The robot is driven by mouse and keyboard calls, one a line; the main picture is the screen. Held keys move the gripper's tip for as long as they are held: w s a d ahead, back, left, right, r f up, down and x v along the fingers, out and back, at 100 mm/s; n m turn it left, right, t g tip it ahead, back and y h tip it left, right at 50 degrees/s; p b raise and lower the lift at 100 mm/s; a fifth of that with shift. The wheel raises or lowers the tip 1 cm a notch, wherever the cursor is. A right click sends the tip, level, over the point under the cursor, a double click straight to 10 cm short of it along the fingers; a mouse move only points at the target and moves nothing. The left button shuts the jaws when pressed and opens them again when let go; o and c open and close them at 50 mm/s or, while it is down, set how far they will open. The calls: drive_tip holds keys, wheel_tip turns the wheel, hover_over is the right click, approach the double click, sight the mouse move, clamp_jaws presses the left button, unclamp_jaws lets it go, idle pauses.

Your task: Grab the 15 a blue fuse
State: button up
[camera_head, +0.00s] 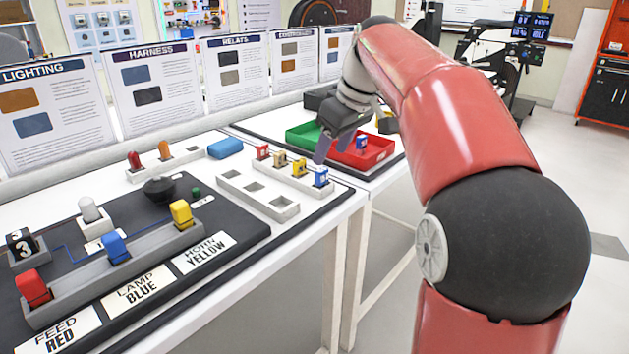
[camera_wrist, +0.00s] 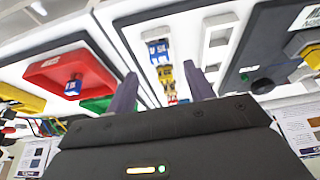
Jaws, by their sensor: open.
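A blue fuse (camera_head: 321,177) with a white label stands at the near right end of a white fuse rack (camera_head: 291,175). It also shows in the wrist view (camera_wrist: 159,50), upper middle, ahead of the gap between my fingers; its label seems to read 15. My gripper (camera_head: 334,146) is open and empty, above and beyond the rack's right end in the head view. My two fingers show apart in the wrist view (camera_wrist: 160,74). Another blue fuse (camera_head: 362,142) is in the red tray (camera_head: 377,155), also seen in the wrist view (camera_wrist: 73,88).
Yellow fuses (camera_head: 299,167) and a red fuse (camera_head: 262,152) share the rack. An empty grey holder (camera_head: 257,196) lies in front. A green tray (camera_head: 303,135) adjoins the red tray. A dark board (camera_head: 150,270) with coloured plugs fills the near left.

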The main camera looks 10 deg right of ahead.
sight(321, 169)
drive_tip(key=x, duration=0.5)
drive_tip(key=shift+w+a+f, duration=0.1)
drive_tip(key=shift+w+f, duration=0.05)
drive_tip(key=shift+w, duration=0.1)
drive_tip(key=c, duration=1)
drive_tip(key=shift+c, duration=0.2)
